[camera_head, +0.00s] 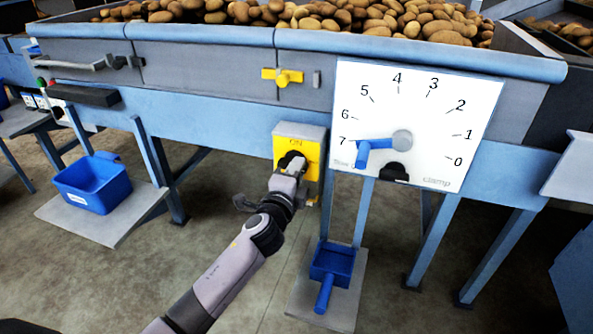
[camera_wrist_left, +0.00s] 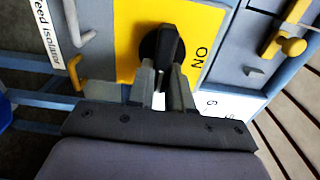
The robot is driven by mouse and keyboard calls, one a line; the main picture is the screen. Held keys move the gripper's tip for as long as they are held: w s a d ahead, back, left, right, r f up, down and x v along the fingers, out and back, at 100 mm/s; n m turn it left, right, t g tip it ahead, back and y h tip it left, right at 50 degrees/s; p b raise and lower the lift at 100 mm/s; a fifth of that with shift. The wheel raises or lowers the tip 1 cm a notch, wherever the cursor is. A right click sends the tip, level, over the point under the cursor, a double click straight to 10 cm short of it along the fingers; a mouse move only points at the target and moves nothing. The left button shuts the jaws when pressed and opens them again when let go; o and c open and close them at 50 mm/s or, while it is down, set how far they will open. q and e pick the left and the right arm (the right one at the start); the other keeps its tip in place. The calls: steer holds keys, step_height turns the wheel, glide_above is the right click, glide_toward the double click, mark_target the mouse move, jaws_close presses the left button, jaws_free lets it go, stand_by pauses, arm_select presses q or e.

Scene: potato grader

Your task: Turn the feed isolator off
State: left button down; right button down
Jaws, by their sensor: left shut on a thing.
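The feed isolator (camera_head: 311,148) is a yellow-faced box on the blue frame below the potato bed, with "ON" printed above its knob. In the left wrist view its yellow plate (camera_wrist_left: 126,30) fills the middle, with the black rotary knob (camera_wrist_left: 161,42) on it. The "feed isolator" label (camera_wrist_left: 47,32) shows at the upper left there. My left gripper (camera_head: 293,163) is at the knob; in the wrist view its two fingers (camera_wrist_left: 162,80) are shut on the knob's black handle, one on each side. The right gripper is not in view.
A white dial board (camera_head: 430,95) with a blue handle (camera_head: 372,148) stands just right of the isolator. A yellow latch (camera_head: 283,77) sits above it. A blue scoop (camera_head: 332,262) lies below, and a blue bin (camera_head: 92,183) stands at left.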

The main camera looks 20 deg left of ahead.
arm_select(q)
steer(key=c, duration=1)
jaws_free()
steer(key=shift+c, duration=0.2)
steer(key=shift+s, duration=0.15)
steer(key=s+p, duration=0.1)
steer(key=s, duration=0.6)
steer(key=shift+a+f, duration=0.1)
steer(key=shift+a, duration=0.05)
steer(key=s+a+f+n+g+h, duration=0.1)
steer(key=s+f+n+g, duration=0.3)
steer(key=s+f+n, duration=0.65)
steer(key=s+a+f+n+g+h, duration=0.1)
steer(key=s+f+n+g, duration=0.35)
steer(key=s, duration=0.85)
step_height(320, 180, up, 9)
steer(key=s+a+n+p, duration=0.1)
steer(key=s+p, duration=0.1)
steer(key=p, duration=1.2)
steer(key=shift+s+a+t, duration=0.2)
steer(key=shift+t, duration=0.25)
